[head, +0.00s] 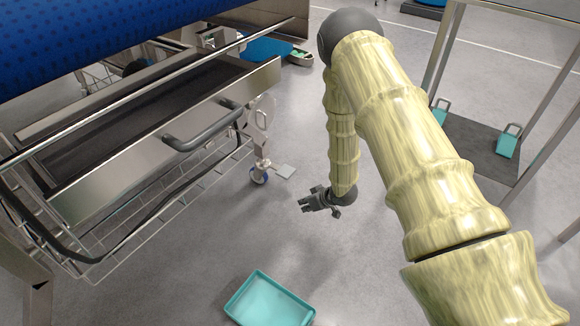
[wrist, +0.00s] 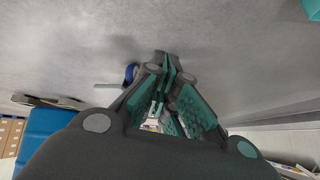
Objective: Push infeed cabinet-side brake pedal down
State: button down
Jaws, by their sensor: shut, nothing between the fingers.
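The brake pedal (head: 285,171) is a small flat grey plate beside a caster wheel (head: 259,175) with a blue hub, under the near corner of the conveyor frame. It looks roughly level in the head view. In the wrist view the pedal (wrist: 108,86) shows as a thin pale bar left of the blue-hubbed wheel (wrist: 131,72). My gripper (head: 304,205) is shut and empty, low over the floor, in front of and slightly right of the pedal, apart from it in the head view. In the wrist view my fingertips (wrist: 166,58) meet and partly cover the area beside the wheel.
The conveyor side with a grey handle (head: 205,130) and a wire rack (head: 150,215) stands left. A teal tray (head: 268,300) lies on the floor at the front. A metal-legged stand with teal containers (head: 509,141) is at right. Floor around my gripper is clear.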

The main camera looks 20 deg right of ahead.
jog(key=w+d+r+n+y, duration=0.1)
jog(key=w+d+r+n, duration=0.1)
jog(key=w+r, duration=0.45)
jog(key=w+d+r+n, duration=0.2)
jog(key=w+r, duration=0.2)
jog(key=w, duration=0.5)
jog(key=b, duration=0.5)
send_near(283, 169)
jog(key=shift+w+a+t, duration=0.3)
jog(key=shift+w+a, duration=0.6)
jog(key=shift+a, duration=0.15)
notch_tip(283, 169, down, 2)
jog(key=shift+b, duration=0.5)
jog(key=shift+f+b, duration=0.45)
jog(key=shift+f, duration=0.35)
